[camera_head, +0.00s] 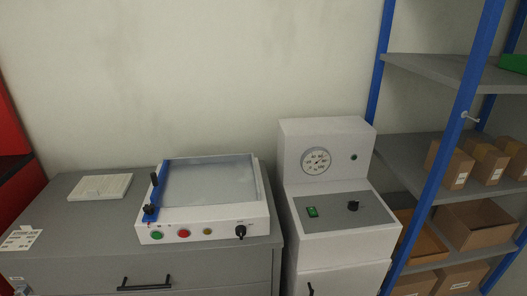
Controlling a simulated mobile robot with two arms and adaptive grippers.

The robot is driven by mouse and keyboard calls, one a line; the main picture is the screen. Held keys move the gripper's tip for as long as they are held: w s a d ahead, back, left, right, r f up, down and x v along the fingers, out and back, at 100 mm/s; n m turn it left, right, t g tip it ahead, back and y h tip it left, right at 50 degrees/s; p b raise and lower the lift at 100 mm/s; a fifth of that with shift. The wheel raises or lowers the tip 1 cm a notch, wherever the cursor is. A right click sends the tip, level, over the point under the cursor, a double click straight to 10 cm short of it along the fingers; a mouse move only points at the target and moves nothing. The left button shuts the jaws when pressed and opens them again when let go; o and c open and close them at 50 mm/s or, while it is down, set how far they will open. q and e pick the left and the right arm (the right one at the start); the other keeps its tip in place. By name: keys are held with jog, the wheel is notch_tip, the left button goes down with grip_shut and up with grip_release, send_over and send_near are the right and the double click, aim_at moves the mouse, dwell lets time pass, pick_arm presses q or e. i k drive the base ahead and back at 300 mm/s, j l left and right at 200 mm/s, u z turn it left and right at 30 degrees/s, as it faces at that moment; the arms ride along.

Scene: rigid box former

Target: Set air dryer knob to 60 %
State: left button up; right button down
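A white upright machine (327,243), which looks like the air dryer, stands right of the grey cabinet. Its sloped grey panel carries a black knob (353,205) and a green switch (312,212). The dial's figures and the knob's exact setting are too small to read. Neither of my grippers is in view, and nothing touches the knob.
A white box-shaped machine (256,226) with coloured buttons, a black knob and a clear lid sits on the grey drawer cabinet (95,242), beside a white pad (101,187). A blue-posted shelf (432,69) with cardboard boxes (449,164) stands close on the right.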

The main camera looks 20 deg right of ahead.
aim_at(354, 206)
jog(key=z, duration=1.25)
